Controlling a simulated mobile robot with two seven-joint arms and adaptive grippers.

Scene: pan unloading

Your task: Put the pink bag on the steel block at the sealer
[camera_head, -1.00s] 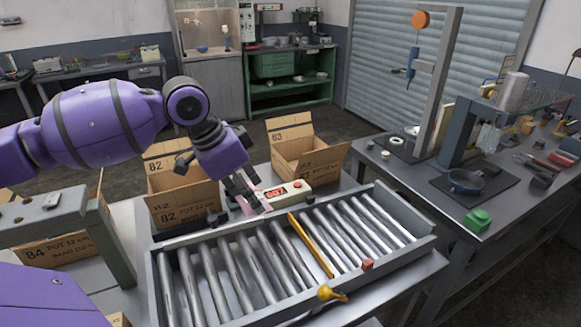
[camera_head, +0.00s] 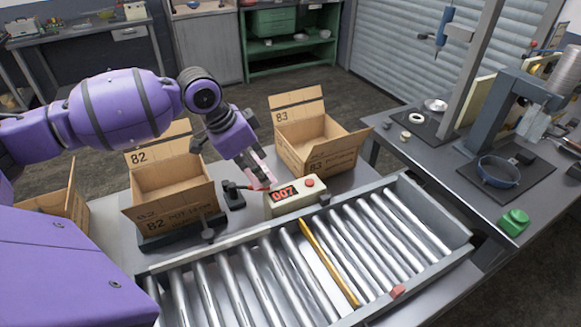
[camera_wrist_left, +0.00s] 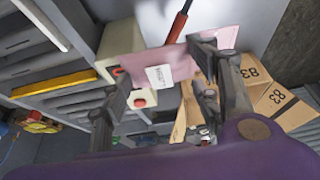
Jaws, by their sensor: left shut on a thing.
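My left gripper (camera_head: 254,165) is shut on the pink bag (camera_head: 264,177), just behind the counter box reading 007 (camera_head: 292,195). In the left wrist view the bag (camera_wrist_left: 165,68) is a flat pink sheet with a white printed label, held between the two fingers near its edge. A small dark device with a red-tipped lever (camera_head: 233,195), possibly the sealer, stands left of the counter box. I cannot make out the steel block for certain; a dark low bar (camera_head: 180,235) lies in front of carton 82. My right gripper is not in view.
Open cartons 82 (camera_head: 172,190) and 83 (camera_head: 315,135) stand behind the roller conveyor (camera_head: 310,268). A yellow bar (camera_head: 328,262) crosses the rollers. The right bench holds a blue round pan (camera_head: 498,170) and a green button box (camera_head: 514,220).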

